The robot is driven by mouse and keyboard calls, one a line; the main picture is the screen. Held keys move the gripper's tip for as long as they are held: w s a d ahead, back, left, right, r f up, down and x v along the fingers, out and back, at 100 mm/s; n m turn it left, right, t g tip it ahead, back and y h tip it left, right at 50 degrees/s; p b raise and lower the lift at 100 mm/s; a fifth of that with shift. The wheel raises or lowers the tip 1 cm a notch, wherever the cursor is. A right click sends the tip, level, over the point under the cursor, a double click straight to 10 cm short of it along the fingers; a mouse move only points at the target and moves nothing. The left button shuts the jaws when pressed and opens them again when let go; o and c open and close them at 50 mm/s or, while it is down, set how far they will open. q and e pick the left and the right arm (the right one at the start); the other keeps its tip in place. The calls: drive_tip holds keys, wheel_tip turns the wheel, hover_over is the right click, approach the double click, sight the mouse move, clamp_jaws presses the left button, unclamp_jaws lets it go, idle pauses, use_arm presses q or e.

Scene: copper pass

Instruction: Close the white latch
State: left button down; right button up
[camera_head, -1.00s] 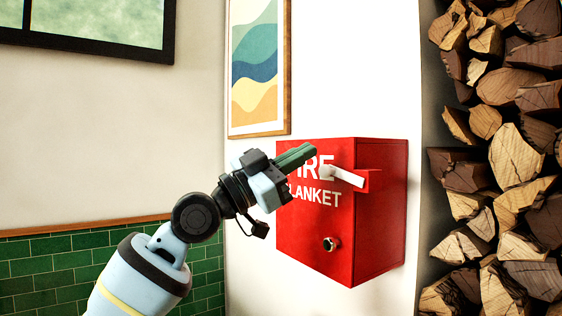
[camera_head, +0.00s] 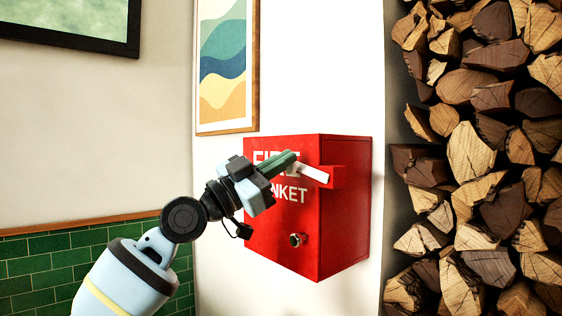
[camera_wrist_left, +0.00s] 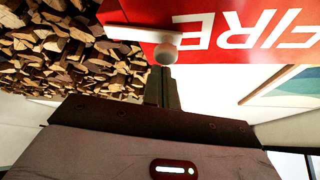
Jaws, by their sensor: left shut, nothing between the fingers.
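The white latch (camera_head: 313,174) sits at the upper right front edge of the red fire blanket box (camera_head: 345,225). Its bar slopes slightly down to the right and reaches a red block on the box's side. In the left wrist view the white latch (camera_wrist_left: 140,34) shows as a bar with a round knob. My left gripper (camera_head: 291,157) is shut and empty. Its green fingertips are at the latch's left end and hide part of the lettering. In the wrist view the left gripper's tips (camera_wrist_left: 161,75) are just by the knob; I cannot tell whether they touch. My right gripper is not in view.
A round metal knob (camera_head: 297,240) is low on the box front. Stacked firewood (camera_head: 470,180) stands to the right. A framed picture (camera_head: 227,65) hangs above left of the box, and green tiles (camera_head: 60,265) line the lower wall. The wall space below the box is clear.

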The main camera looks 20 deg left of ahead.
use_arm(q)
drive_tip(key=s+a+f+n+t+y+p, duration=0.1)
drive_tip(key=s+a+f+n+p, duration=0.1)
drive_tip(key=s+a, duration=0.3)
drive_tip(key=shift+s+a+f+n+p, duration=0.3)
drive_tip(key=shift+s+a+f, duration=0.05)
drive_tip(key=shift+s, duration=0.9)
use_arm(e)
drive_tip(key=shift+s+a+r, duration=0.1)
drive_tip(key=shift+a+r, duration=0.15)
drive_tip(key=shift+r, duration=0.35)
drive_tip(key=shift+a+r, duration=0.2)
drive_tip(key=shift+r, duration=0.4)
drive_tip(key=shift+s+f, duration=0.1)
